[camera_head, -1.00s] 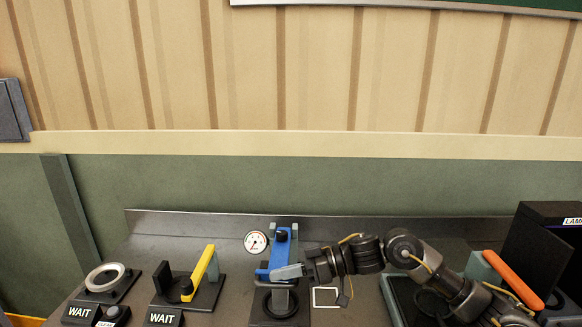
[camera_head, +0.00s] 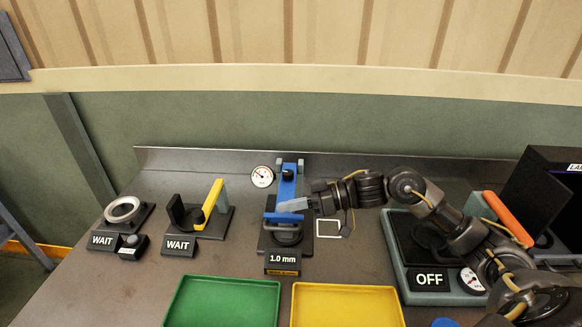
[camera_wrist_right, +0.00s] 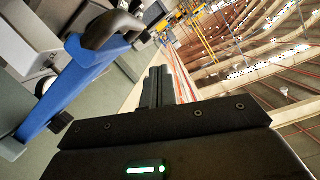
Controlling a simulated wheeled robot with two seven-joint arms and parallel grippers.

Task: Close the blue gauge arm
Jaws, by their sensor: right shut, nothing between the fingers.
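The blue gauge arm (camera_head: 288,186) is part of the gauge stand near the middle back of the table. A blue bar crosses its lower front (camera_head: 280,217), above a dark round part. A sign on the base (camera_head: 282,258) reads 1.0 mm. In the right wrist view the blue arm (camera_wrist_right: 75,85) runs diagonally at the left, with a dark curved handle near its upper end. My right gripper (camera_head: 292,206) is shut and empty, its fingertips over the front of the gauge. Whether they touch the blue part is unclear. My left gripper is out of view.
A round dial (camera_head: 262,176) stands left of the gauge. A yellow-lever station (camera_head: 210,205) and a ring station (camera_head: 123,211) stand farther left. Green (camera_head: 174,312) and yellow (camera_head: 398,310) trays lie in front. A scale marked OFF (camera_head: 430,281) and an orange-handled device (camera_head: 508,218) stand right.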

